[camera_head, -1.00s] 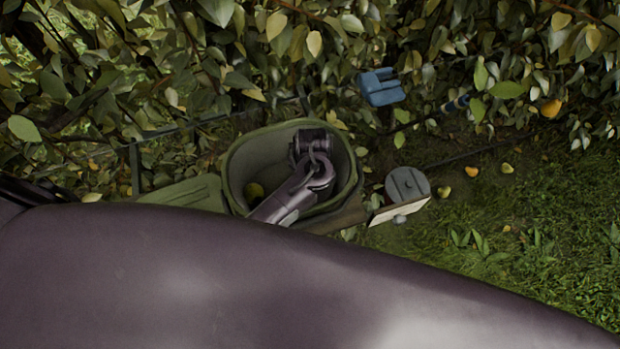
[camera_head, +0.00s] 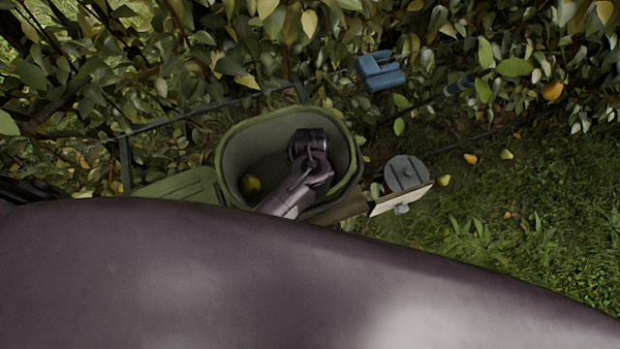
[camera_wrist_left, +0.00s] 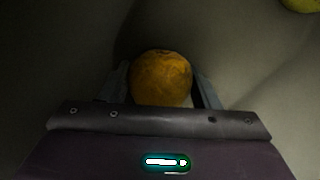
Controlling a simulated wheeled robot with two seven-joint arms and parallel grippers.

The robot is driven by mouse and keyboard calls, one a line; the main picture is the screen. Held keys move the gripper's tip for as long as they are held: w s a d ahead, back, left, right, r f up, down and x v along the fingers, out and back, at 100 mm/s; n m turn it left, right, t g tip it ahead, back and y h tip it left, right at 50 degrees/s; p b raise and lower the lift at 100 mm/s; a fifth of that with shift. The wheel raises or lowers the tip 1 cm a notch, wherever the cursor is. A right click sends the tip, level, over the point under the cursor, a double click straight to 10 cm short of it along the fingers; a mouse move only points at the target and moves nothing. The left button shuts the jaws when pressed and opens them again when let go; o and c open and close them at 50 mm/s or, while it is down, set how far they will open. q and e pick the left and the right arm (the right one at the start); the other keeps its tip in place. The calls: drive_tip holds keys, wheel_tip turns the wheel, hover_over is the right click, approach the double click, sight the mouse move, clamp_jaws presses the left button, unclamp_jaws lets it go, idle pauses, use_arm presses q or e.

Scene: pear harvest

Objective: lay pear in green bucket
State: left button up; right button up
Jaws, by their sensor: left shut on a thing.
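The green bucket (camera_head: 262,142) stands open in the middle of the head view. My left arm reaches down into it, and my left gripper (camera_wrist_left: 162,88) is shut on an orange-yellow pear (camera_wrist_left: 161,77) inside the bucket. The fingers stand on either side of the pear in the left wrist view. In the head view my wrist hides this pear and the fingertips. I cannot tell whether the pear touches the bucket floor. Another pear (camera_head: 250,185), yellow-green, lies in the bucket's left part and shows at the wrist view's top right corner (camera_wrist_left: 302,4). My right gripper is not in view.
A leafy hedge fills the back. A blue object (camera_head: 380,71) is by the hedge. A grey round object (camera_head: 407,172) and a pale board (camera_head: 402,198) are right of the bucket. Several fruits lie on the grass (camera_head: 540,205) at right. My large dark arm link covers the front.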

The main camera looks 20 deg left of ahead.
use_arm(q)
drive_tip(key=shift+f, duration=0.45)
idle(0.6)
drive_tip(key=o, duration=1.1)
drive_tip(key=shift+o, duration=0.2)
drive_tip(key=shift+r, duration=0.1)
